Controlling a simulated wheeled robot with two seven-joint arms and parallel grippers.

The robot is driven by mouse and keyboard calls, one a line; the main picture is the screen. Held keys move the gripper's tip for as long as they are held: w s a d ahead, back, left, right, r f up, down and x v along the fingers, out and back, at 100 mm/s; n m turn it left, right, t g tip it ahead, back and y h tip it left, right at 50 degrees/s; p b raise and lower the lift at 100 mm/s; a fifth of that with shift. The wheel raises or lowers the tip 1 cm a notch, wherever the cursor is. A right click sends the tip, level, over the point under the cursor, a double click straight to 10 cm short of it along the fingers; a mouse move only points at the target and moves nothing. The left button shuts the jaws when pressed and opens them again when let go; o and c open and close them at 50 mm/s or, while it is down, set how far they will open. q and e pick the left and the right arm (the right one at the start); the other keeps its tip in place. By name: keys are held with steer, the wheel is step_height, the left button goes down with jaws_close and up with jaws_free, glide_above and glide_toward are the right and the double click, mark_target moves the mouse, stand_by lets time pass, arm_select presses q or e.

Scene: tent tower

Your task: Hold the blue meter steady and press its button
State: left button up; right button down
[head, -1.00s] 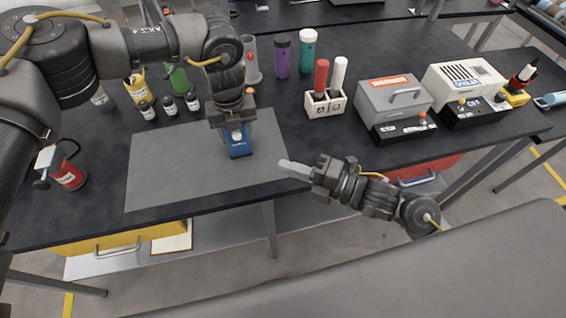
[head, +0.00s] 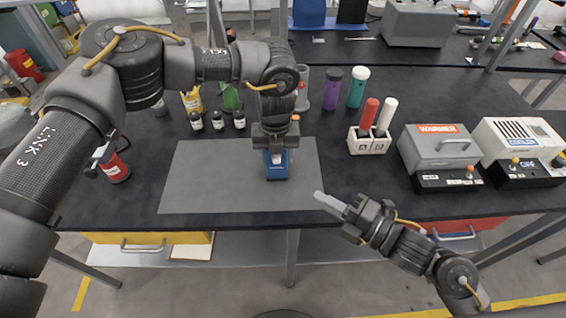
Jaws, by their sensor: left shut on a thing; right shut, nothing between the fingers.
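The blue meter (head: 277,172) stands on the grey mat (head: 215,195) near its right part. My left gripper (head: 275,150) comes down from above and is shut on the meter's upper part. The gripper hides the top of the meter, and I cannot make out its button. My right gripper (head: 330,203) is shut with nothing between its fingers. Its pale fingertips point up and left, at the mat's front right corner, apart from the meter.
Small black bottles (head: 217,121) stand behind the mat. A white holder (head: 368,142) with a red and a white tube is at the right. A warmer (head: 438,146) and a cooler (head: 514,140) stand farther right. A red can (head: 115,169) is at the left.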

arm_select(q)
steer(key=shift+f, duration=0.1)
steer(key=o, duration=1.2)
steer(key=shift+w, duration=0.1)
steer(key=shift+o, duration=0.2)
step_height(320, 180, up, 12)
steer(key=shift+a, duration=0.1)
